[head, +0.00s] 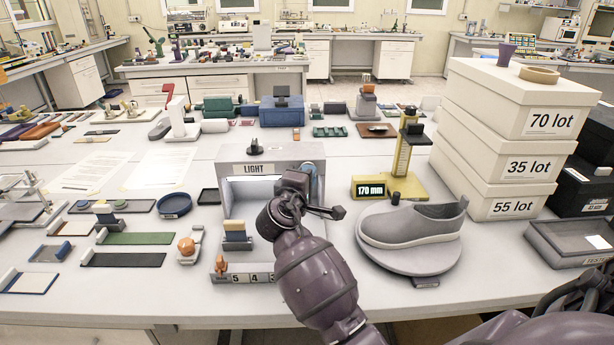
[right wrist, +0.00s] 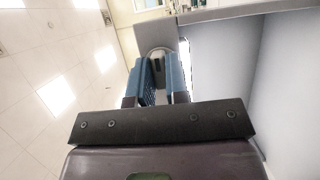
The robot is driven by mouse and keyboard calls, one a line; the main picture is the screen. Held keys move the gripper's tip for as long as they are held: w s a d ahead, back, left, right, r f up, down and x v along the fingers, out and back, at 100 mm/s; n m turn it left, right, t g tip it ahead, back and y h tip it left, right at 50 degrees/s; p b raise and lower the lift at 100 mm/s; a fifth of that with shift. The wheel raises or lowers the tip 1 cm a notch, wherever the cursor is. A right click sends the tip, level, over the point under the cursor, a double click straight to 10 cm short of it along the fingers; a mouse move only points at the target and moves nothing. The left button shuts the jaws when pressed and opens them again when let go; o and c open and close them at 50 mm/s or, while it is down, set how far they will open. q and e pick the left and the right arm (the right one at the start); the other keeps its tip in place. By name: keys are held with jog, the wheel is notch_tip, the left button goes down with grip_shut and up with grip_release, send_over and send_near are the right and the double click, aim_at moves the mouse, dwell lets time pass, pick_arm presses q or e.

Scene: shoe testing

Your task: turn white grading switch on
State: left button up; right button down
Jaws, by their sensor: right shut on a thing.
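The grey box marked LIGHT (head: 254,169) stands in the middle of the near table, with a pale, bright-looking interior. A round whitish switch knob (right wrist: 158,52) sits at the edge of its grey panel in the right wrist view. My right gripper (right wrist: 160,80) has its two blue-padded fingers closed around this knob. In the head view my right arm reaches up to the box's front right side, and the gripper's wrist (head: 285,205) hides part of the opening and the fingertips. The switch's position cannot be read. My left gripper is not in view.
A grey shoe (head: 410,222) on a round stand and a 170 mm gauge (head: 390,188) stand to the right. White boxes (head: 500,150) are stacked beyond.

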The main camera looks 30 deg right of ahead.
dwell(0.3)
jog(key=c, duration=1.1)
grip_release()
jog(key=v, duration=1.1)
jog(key=shift+b, duration=0.4)
